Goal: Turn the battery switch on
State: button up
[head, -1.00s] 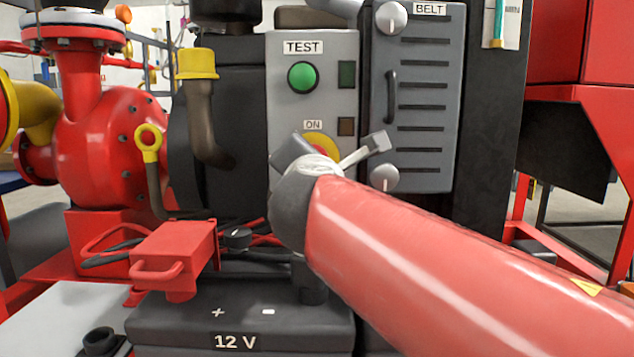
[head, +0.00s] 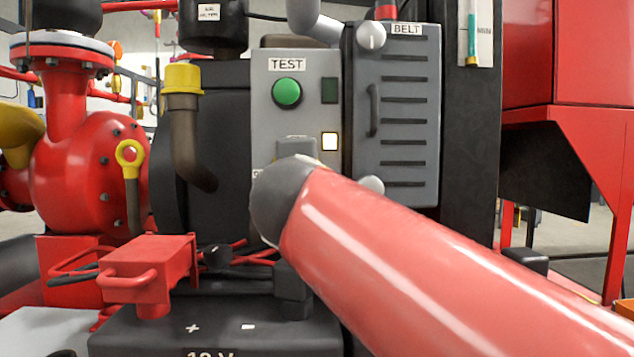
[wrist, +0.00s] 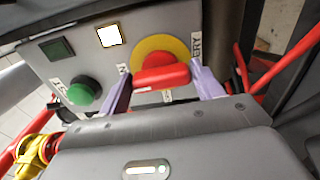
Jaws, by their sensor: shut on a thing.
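The battery switch is a red handle (wrist: 160,77) on a round yellow plate (wrist: 140,52), set in the grey panel (head: 262,130). In the wrist view my gripper (wrist: 163,84) is shut on the red handle, one finger at each end of it. The handle lies nearly crosswise in that view. In the head view my arm hides the switch and most of my gripper. The square lamp (head: 329,141) on the panel is lit white; it also shows lit in the wrist view (wrist: 109,36).
A green TEST button (head: 286,92) and a dark square lamp (head: 329,90) sit higher on the panel. The grey BELT guard (head: 405,110) stands to the right. A red terminal cover (head: 150,270) and the 12 V battery (head: 215,335) are below.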

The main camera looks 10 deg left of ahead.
jog(key=shift+m, duration=0.3)
jog(key=o, duration=1)
jog(key=v, duration=0.7)
jog(key=shift+s+d, duration=0.1)
jog(key=shift+s, duration=0.3)
